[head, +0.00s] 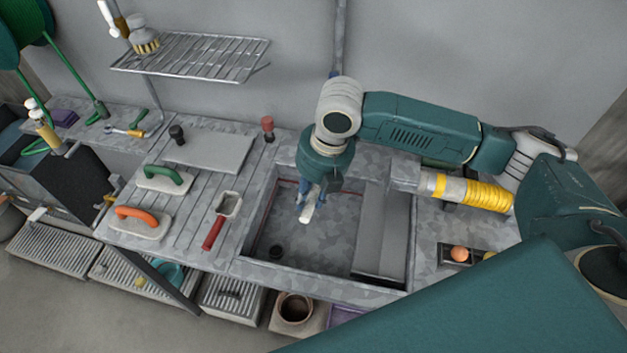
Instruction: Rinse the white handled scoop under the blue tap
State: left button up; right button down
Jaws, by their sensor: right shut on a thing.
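My right gripper (313,194) hangs over the sink basin (305,243), pointing down. It is shut on a small whitish piece (306,213), which looks like part of the white handled scoop. The rest of that piece is hidden by the fingers, so its scoop shape cannot be made out. It is above the basin floor, near the back of the sink. My left gripper is not in view.
A red-handled scoop (221,220) lies on the ribbed drainboard left of the sink. Orange-handled (140,220) and green-handled (165,179) floats lie further left. A grey board (381,240) covers the sink's right side. A wire shelf (190,58) hangs on the wall.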

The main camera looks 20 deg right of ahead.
jog(key=s+a+p, duration=0.3)
jog(key=s+a, duration=0.2)
jog(key=a, duration=0.1)
dwell(0.6)
jog(key=shift+r, duration=0.1)
dwell(0.9)
jog(key=s+a+r+p, duration=0.3)
jog(key=r+p, duration=0.1)
jog(key=p, duration=0.1)
jog(key=shift+a, duration=0.4)
dwell(0.4)
